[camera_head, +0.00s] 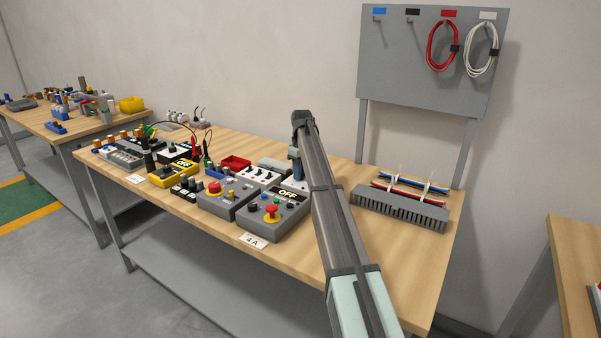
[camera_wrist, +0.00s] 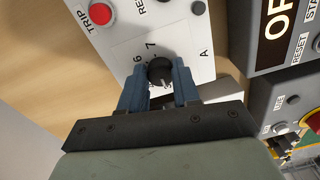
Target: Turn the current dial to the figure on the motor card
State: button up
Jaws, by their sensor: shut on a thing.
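The current dial (camera_wrist: 160,70) is a black round knob on a pale panel (camera_wrist: 197,62), close up in the wrist view. My gripper (camera_wrist: 159,80) is shut on the dial, with one blue finger on each side. The figures 6 and 7 and the letter A show around the dial; the other figures are hidden. A pale mark shows on the knob's lower side in the picture. In the head view my gripper (camera_head: 298,172) is over the panel, and my arm hides much of it. The motor card (camera_head: 253,241) at the table's front edge reads 4 A.
A red TRIP button (camera_wrist: 100,14) is on the same panel. A grey box with an OFF display (camera_head: 288,194) and a red emergency knob (camera_head: 271,211) stands close by. A grey cable duct (camera_head: 400,208) lies to the right. The bench's front right is clear.

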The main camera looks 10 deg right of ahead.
jog(key=shift+c, duration=0.9)
jog(key=m, duration=0.4)
jog(key=shift+m, duration=2.3)
jog(key=o, duration=1.1)
jog(key=shift+c, duration=0.2)
